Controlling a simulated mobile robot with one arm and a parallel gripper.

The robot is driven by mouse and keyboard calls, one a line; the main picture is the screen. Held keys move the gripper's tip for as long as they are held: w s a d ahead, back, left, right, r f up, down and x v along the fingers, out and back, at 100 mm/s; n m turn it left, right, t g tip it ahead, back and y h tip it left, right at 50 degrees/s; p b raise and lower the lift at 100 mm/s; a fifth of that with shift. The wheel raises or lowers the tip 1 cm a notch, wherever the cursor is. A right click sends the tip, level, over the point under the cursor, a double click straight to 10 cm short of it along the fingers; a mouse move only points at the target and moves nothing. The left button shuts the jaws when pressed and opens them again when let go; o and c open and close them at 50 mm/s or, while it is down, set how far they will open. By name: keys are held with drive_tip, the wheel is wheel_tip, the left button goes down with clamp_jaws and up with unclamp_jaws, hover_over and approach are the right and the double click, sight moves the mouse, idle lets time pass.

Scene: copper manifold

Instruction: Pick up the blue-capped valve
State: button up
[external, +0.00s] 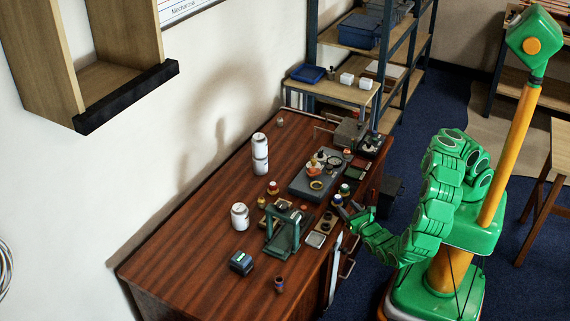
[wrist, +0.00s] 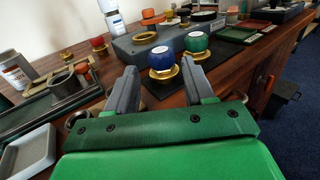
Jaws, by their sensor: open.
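The blue-capped valve (wrist: 161,59) stands upright on the table with a brass hex collar below its round blue cap. In the wrist view it appears between the two fingertips, just ahead of them. It also shows in the external view (external: 337,200), small, at the front edge of the table. My gripper (wrist: 158,73) is open, with nothing held between its grey fingers. In the external view my gripper (external: 351,212) is low at the table's right edge, beside the valve. A green-capped valve (wrist: 196,43) with a brass collar stands close to its right, beyond the right fingertip.
A grey block (wrist: 140,42) carrying fittings lies behind the valves. Red-capped valves (wrist: 98,44) stand to the left. A green frame stand (external: 285,232), a grey square tray (wrist: 27,152) and white canisters (external: 240,216) are also on the table (external: 190,250). The table's left side is mostly clear.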

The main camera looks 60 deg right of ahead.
sight(341, 201)
drive_tip(key=shift+f+x, duration=0.2)
drive_tip(key=shift+x, duration=3.6)
drive_tip(key=c, duration=0.8)
drive_tip(key=shift+r, duration=0.1)
drive_tip(key=shift+r, duration=4.95)
